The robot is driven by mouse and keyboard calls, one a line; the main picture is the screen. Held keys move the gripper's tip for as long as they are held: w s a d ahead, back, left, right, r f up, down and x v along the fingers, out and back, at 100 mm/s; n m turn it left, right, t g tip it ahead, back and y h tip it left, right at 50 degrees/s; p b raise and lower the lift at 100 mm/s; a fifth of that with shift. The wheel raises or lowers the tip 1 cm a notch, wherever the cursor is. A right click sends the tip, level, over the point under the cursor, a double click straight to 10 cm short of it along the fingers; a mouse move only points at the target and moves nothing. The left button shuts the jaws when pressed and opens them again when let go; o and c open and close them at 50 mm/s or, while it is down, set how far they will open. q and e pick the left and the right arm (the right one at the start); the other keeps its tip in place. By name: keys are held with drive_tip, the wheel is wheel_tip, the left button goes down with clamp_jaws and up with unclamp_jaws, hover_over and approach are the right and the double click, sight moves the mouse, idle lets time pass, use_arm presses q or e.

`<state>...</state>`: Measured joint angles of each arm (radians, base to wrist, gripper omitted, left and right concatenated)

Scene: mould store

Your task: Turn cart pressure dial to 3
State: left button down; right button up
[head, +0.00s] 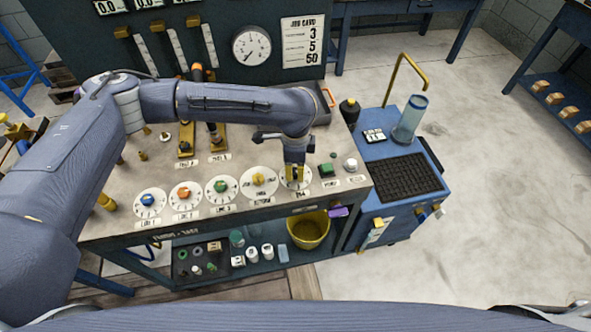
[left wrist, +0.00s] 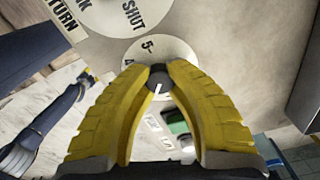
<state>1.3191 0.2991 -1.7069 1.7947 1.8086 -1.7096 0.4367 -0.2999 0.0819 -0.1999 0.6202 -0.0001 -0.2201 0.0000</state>
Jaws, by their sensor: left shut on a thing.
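My left gripper (head: 295,175) points down over the rightmost round dial (head: 305,183) on the cart's bench top and hides most of that dial. In the left wrist view the two yellow fingers of my left gripper (left wrist: 159,78) are shut on a small dark knob (left wrist: 157,76) with a white mark. The pale dial face (left wrist: 172,50) around it shows a 5 near the top and part of another figure to its left. The fingers cover the rest of the scale, so I cannot tell the exact setting. My right gripper is not in view.
Dials with blue (head: 148,200), orange (head: 183,193), green (head: 220,186) and yellow (head: 258,179) knobs stand to the left. A green button (head: 326,170) and white knob (head: 351,164) are close on the right. A job card (head: 303,42) reads 3, 5, 50.

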sight(296, 171)
use_arm(q)
drive_tip(key=m, duration=0.5)
drive_tip(key=shift+m, duration=2.5)
drive_tip(key=c, duration=1.1)
unclamp_jaws()
wheel_tip(296, 171, up, 12)
